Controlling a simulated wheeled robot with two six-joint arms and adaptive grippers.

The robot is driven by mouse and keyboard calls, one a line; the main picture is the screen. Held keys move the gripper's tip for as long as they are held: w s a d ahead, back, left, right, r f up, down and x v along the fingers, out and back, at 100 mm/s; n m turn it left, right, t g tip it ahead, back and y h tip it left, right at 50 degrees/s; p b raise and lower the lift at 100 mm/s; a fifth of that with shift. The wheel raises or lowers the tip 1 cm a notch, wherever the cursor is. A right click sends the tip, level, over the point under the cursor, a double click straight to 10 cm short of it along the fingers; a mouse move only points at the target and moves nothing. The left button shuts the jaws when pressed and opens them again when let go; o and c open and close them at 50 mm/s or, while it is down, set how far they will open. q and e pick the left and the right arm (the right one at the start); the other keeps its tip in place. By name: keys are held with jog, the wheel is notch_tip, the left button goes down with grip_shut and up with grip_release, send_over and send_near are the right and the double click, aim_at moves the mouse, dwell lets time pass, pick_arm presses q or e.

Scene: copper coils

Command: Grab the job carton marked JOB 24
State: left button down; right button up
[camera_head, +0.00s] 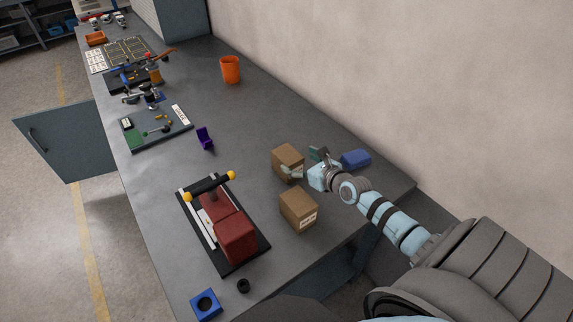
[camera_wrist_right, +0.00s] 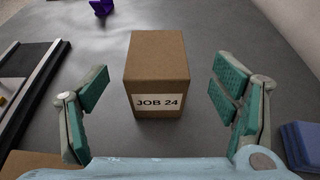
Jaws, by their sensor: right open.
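The brown carton marked JOB 24 (camera_wrist_right: 157,72) stands upright on the grey table, its white label facing my right wrist camera. In the head view this carton (camera_head: 286,157) is the farther of two cartons, partly behind my gripper. My right gripper (camera_head: 306,163) is open and empty, close in front of it. In the right wrist view, the green-padded fingers of the gripper (camera_wrist_right: 162,88) show to either side of the carton, with gaps on both sides. My left gripper is not in view.
A second brown carton (camera_head: 298,210) stands nearer, its label too small to read. A red device with a black handle (camera_head: 236,238) is to its left. A blue block (camera_head: 356,158) lies right of the gripper. An orange cup (camera_head: 230,70) stands farther back, with clear table between.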

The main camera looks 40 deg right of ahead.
aim_at(291, 158)
jog(key=b+x, duration=0.2)
jog(key=x, duration=0.1)
jog(key=b+x, duration=0.2)
jog(key=x, duration=0.1)
jog(key=shift+s+a+f, duration=0.1)
jog(key=shift+a+f, duration=0.15)
jog(key=shift+f, duration=0.15)
jog(key=shift+w, duration=0.3)
jog(key=shift+r, duration=0.2)
jog(key=c, duration=1.4)
jog(key=shift+r, duration=0.15)
